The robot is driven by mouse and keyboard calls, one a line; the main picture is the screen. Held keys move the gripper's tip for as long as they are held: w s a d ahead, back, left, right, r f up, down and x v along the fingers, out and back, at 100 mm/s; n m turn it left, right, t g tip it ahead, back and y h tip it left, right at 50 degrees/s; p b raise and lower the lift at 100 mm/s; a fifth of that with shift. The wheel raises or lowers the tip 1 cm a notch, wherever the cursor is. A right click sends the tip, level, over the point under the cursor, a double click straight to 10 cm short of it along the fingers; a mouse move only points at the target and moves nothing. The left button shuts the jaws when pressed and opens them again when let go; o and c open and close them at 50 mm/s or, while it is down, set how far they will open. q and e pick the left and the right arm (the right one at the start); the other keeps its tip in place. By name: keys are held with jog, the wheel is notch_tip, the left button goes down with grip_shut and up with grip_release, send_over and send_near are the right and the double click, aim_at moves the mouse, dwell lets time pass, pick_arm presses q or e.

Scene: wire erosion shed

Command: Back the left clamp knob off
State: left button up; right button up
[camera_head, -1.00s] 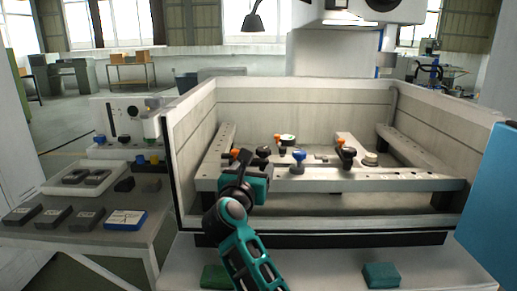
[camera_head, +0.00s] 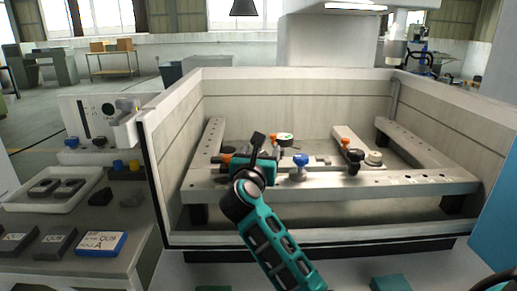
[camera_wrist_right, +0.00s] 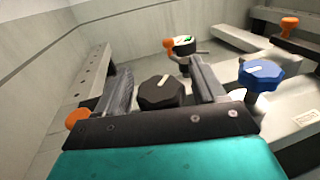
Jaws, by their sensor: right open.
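The left clamp knob, black with a white pointer mark, shows in the right wrist view (camera_wrist_right: 161,92). It lies between the two fingers of my right gripper (camera_wrist_right: 163,85), with a visible gap to each finger. In the head view my right gripper (camera_head: 257,150) is over the left part of the front rail (camera_head: 400,183) and hides most of this knob. My right gripper is open and holds nothing. A blue knob (camera_head: 300,161) stands just right of it and also shows in the right wrist view (camera_wrist_right: 260,76). My left gripper is not in view.
A second black knob (camera_head: 355,156) stands further right on the rail. A round part with a green-and-white top (camera_head: 285,138) and orange knobs (camera_head: 227,157) are close to the gripper. Tank walls (camera_head: 170,150) enclose the rails. A side bench (camera_head: 140,225) holds a tray and blocks.

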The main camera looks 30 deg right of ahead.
jog(key=shift+d, duration=0.1)
jog(key=c, duration=1.1)
